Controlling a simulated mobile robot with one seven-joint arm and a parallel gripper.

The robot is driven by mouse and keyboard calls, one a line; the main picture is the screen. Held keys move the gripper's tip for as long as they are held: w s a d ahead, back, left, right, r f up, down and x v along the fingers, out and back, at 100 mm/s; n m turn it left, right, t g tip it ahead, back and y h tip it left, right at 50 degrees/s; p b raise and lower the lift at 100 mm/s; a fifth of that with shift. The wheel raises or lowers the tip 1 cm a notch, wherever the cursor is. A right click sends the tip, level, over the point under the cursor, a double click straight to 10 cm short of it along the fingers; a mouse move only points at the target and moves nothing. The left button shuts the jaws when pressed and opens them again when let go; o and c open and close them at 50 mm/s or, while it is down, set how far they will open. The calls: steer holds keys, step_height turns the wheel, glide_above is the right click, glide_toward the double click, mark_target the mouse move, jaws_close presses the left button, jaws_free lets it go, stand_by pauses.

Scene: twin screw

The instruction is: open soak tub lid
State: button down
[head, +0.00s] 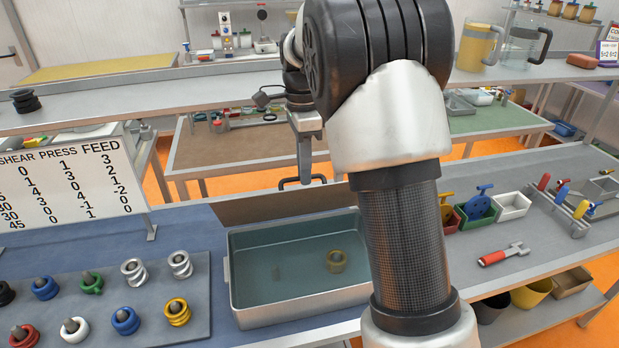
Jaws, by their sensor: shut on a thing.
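The soak tub (300,311) is a grey metal tub of bluish liquid on the blue bench. Its brownish lid (255,207) stands raised along the tub's far edge, so the inside shows. A dark handle (288,182) sticks up at the lid's top. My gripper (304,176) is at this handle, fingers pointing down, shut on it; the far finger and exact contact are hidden. A brass ring (337,261) lies in the liquid, with a faint small shape to its left. My arm hides the tub's right end.
A grey board (120,310) with several coloured rings on pegs lies left of the tub. A number sign (75,180) stands behind it. Right are small bins (513,206) and a red-handled tool (503,254). A raised shelf (130,105) crosses behind.

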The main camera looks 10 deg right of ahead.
steer(key=shift+w+r, duration=0.1)
steer(key=shift+w, duration=2.05)
steer(key=c, duration=2)
jaws_free()
steer(key=shift+w, duration=0.1)
steer(key=shift+o, duration=0.8)
steer(key=shift+w, duration=0.15)
step_height(320, 180, up, 12)
steer(key=shift+w, duration=0.3)
steer(key=shift+r, duration=0.15)
